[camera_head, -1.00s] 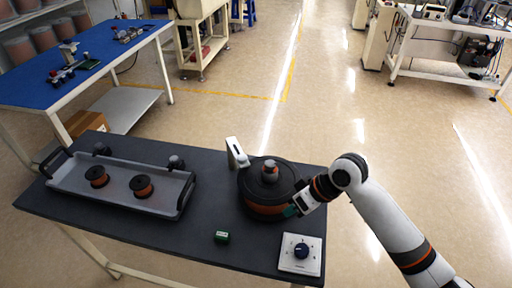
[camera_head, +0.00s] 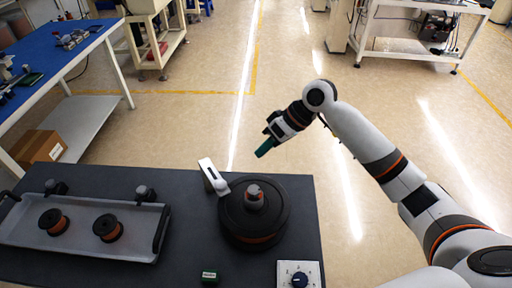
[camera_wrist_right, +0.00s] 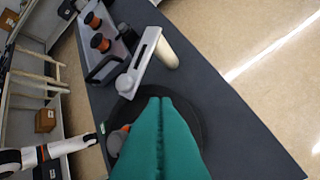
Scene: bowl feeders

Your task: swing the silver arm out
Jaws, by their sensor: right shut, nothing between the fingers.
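The silver arm (camera_head: 213,177) is a pale, flat bar standing at the back left edge of the round black feeder (camera_head: 252,232). Its lower end reaches the feeder's rim. In the right wrist view the silver arm (camera_wrist_right: 140,62) lies beyond the fingertips, its rounded near end over the dark disc. The feeder has an orange band and a grey knob (camera_head: 254,194) on top. My right gripper (camera_head: 265,149) has teal fingers, shut and empty, past the table's back edge and apart from the silver arm. In the wrist view its fingers (camera_wrist_right: 160,105) hide part of the feeder.
A grey tray (camera_head: 140,243) with two dark-and-orange spools stands on the left of the dark table. Open floor lies behind the table.

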